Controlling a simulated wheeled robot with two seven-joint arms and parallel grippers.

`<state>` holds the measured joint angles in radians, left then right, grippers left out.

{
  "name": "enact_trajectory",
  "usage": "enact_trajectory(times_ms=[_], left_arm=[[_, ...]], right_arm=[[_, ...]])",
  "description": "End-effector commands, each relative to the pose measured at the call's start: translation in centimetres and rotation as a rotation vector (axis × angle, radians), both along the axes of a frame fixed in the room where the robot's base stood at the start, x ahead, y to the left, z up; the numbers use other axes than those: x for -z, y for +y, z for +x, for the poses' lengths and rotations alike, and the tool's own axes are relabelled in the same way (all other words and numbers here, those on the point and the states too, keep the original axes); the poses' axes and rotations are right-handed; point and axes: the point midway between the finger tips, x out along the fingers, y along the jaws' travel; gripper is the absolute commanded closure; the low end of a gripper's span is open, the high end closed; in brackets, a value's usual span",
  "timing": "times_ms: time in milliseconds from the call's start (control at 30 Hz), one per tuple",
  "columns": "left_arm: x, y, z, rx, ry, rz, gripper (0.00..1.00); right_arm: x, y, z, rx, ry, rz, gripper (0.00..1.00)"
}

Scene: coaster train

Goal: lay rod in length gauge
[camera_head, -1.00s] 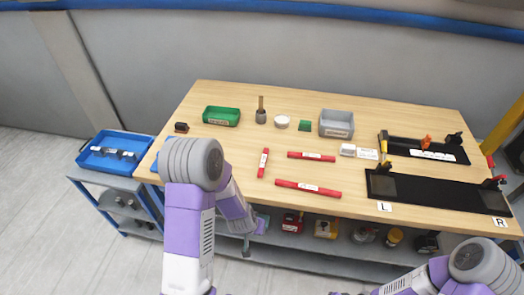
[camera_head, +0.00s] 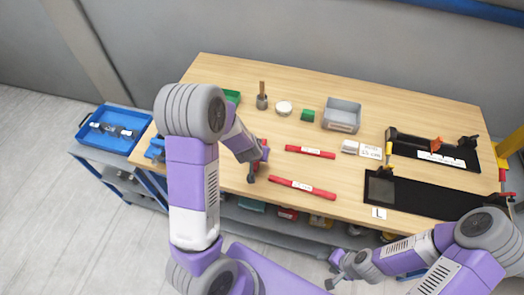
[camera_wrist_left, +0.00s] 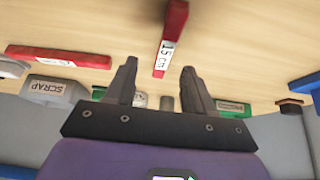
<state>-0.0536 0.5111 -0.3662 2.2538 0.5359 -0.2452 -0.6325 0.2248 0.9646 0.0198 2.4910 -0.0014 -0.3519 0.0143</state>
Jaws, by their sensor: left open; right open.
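Three red rods with white labels lie on the wooden table. One (camera_head: 310,152) and a longer one (camera_head: 302,188) lie in the middle. The third, labelled 15 cm, shows in the left wrist view (camera_wrist_left: 170,35) and is largely hidden by my left gripper in the head view. My left gripper (camera_head: 257,170) is over it, open; its fingers (camera_wrist_left: 158,72) are on either side of the rod's line, not closed on it. Two black fixtures, front (camera_head: 425,200) and back (camera_head: 405,148), stand at the right; I cannot tell which is the gauge. My right gripper (camera_head: 335,270) is open, off the table's front edge.
A green bin (camera_head: 232,97) is partly hidden. A white card (camera_head: 370,151) lies near the fixtures. A blue tray (camera_head: 88,134) stands at left.

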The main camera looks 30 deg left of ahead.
Motion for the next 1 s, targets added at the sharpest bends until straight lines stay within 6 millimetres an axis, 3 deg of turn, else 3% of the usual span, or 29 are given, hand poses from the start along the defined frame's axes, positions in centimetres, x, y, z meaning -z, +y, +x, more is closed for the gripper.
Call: enact_trajectory(times_ms=[333, 667, 1000], left_arm=[[4.0, 1.4, 2.6, -0.001, 0.002, -0.001, 0.47], [4.5, 1.4, 3.1, 0.000, -0.001, 0.000, 0.47], [4.5, 1.4, 3.1, -0.001, 0.000, 0.000, 0.97]], right_arm=[[1.3, 0.0, 0.0, 0.000, 0.000, 0.000, 0.47], [1.4, 0.0, 0.0, 0.000, -0.001, 0.000, 0.47], [1.4, 0.0, 0.0, 0.000, -0.001, 0.000, 0.47]])
